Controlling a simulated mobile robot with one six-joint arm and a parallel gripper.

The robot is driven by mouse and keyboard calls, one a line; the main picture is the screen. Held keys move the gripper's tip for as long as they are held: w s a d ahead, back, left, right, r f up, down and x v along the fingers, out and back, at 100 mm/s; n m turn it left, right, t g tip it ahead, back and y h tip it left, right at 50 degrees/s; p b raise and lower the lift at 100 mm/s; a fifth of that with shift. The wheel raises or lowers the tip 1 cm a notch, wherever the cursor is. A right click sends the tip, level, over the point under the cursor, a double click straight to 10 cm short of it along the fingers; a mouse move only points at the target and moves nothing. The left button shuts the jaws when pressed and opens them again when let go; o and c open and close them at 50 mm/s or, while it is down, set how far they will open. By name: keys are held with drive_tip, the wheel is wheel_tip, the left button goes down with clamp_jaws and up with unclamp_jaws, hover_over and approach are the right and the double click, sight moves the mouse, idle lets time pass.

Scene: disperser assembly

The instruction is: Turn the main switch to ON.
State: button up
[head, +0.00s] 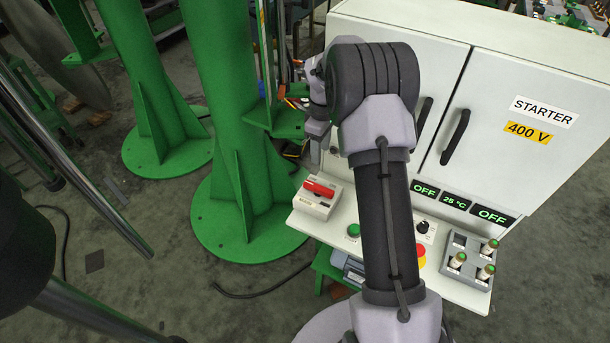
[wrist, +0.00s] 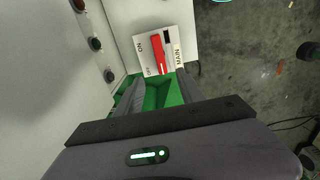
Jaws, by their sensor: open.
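The main switch (head: 313,206) is a pale box with a red handle (head: 319,188), at the left end of the cabinet's shelf. In the wrist view the switch plate (wrist: 174,44) carries ON, OFF and MAIN labels. Its red handle (wrist: 158,54) runs along the plate beside the ON and OFF labels; I cannot tell which position it is set to. My gripper (wrist: 160,84) is open and empty, its fingertips appearing just below the switch plate and apart from the handle. In the head view my arm hides most of the gripper.
The white STARTER cabinet (head: 490,55) stands right, with displays reading OFF, 25 °C and OFF (head: 455,201). The shelf holds a green button (head: 353,230), a knob (head: 423,227), a red emergency button (head: 420,256) and a grey vial rack (head: 457,242). A green column (head: 225,100) stands left.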

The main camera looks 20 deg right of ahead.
sight(319, 187)
wheel_tip(319, 187, down, 17)
drive_tip(key=b, duration=0.5)
drive_tip(key=shift+d+r, duration=0.1)
clamp_jaws()
